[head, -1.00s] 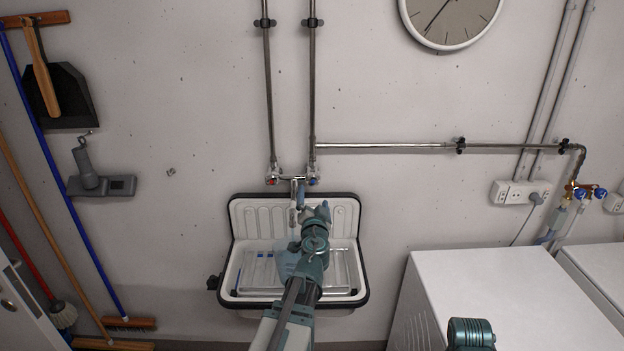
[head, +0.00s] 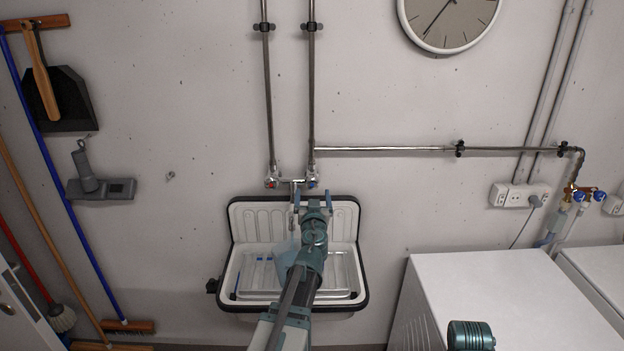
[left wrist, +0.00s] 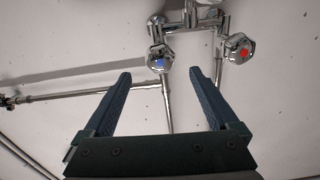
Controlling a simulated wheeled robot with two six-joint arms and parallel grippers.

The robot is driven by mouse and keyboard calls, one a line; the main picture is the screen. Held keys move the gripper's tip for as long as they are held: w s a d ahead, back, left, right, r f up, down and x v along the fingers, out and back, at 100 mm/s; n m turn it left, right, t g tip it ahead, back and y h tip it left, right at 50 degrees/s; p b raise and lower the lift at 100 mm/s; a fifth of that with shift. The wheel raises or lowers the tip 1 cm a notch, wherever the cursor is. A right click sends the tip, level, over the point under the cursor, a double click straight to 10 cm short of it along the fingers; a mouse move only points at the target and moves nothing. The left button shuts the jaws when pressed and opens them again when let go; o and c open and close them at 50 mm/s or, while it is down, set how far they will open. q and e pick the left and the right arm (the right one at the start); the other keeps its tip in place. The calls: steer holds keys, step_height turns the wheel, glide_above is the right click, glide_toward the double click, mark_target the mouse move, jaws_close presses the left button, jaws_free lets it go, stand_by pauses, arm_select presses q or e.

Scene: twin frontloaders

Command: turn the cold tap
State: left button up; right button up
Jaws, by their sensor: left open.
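The cold tap (head: 312,182) is a chrome knob with a blue mark, on the right end of the wall mixer above the sink. In the left wrist view the cold tap (left wrist: 159,60) shows just beyond and between my fingertips. The hot tap (head: 271,182) has a red mark and is at the mixer's left end; it also shows in the left wrist view (left wrist: 239,50), right of my fingers. My left gripper (head: 313,197) is open and empty, just in front of and below the cold tap, one finger on each side. No contact is visible.
The spout hangs between the taps over a white sink (head: 242,215) with a dark rim. Metal pipes (head: 385,149) run up and right along the wall. A white machine (head: 490,275) stands at the lower right. Brooms (head: 60,190) hang at the left.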

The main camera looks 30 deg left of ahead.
mark_target(312, 178)
arm_select(q)
steer(key=x, duration=1.1)
steer(key=shift+a, duration=0.1)
steer(key=shift+c, duration=0.3)
steer(key=c, duration=1.3)
steer(key=shift+m, duration=0.3)
steer(key=m, duration=0.3)
steer(key=shift+m, duration=1.9)
